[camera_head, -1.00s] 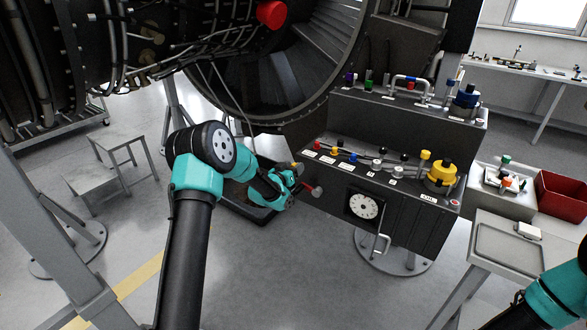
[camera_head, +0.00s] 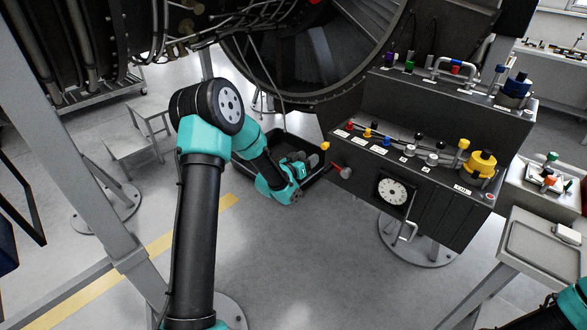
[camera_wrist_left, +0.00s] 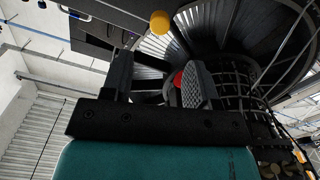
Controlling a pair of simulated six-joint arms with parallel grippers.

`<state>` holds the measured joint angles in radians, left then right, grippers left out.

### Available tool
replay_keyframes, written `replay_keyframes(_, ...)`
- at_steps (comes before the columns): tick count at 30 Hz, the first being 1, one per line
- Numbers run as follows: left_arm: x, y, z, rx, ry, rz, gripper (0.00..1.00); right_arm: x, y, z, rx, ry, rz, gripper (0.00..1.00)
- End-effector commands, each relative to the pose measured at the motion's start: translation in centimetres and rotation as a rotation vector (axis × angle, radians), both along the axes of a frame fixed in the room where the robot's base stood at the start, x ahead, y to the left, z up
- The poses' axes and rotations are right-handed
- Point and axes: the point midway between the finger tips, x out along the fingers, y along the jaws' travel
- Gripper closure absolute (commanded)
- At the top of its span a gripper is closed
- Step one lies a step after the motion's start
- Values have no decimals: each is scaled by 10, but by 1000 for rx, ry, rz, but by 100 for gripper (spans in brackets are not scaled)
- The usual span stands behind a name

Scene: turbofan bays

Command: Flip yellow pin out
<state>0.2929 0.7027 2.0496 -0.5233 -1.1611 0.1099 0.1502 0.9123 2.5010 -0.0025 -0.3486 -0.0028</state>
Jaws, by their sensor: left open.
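A yellow knob (camera_head: 325,146) shows at the left end of the dark console (camera_head: 440,213), just beyond my left gripper (camera_head: 308,166). I take it as the yellow pin's head; its shaft is not clear. In the left wrist view a yellow knob (camera_wrist_left: 160,22) stands beyond the fingertips, between the two finger lines. My left gripper is open there (camera_wrist_left: 158,78), with nothing between its fingers. It looks apart from the knob. My right gripper is out of view; only part of the right arm shows at the lower right corner.
A red-tipped lever (camera_head: 342,172) sticks out from the console's left face, close to my gripper. A dial (camera_head: 392,191) and crank handle (camera_head: 406,231) are on the front. Coloured knobs and a yellow cylinder (camera_head: 482,164) top the console. A black tray (camera_head: 290,147) lies behind my gripper.

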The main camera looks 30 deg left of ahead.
Motion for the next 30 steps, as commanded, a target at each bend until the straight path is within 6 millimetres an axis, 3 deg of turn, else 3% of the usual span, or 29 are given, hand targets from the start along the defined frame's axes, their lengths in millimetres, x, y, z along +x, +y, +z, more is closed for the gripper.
replay_keyframes(6,-42,9,0,-1,2,2,46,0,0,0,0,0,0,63)
replay_keyframes(12,-66,13,0,-1,0,1,46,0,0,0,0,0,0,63)
replay_keyframes(30,-72,14,-1,-1,2,-1,46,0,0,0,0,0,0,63)
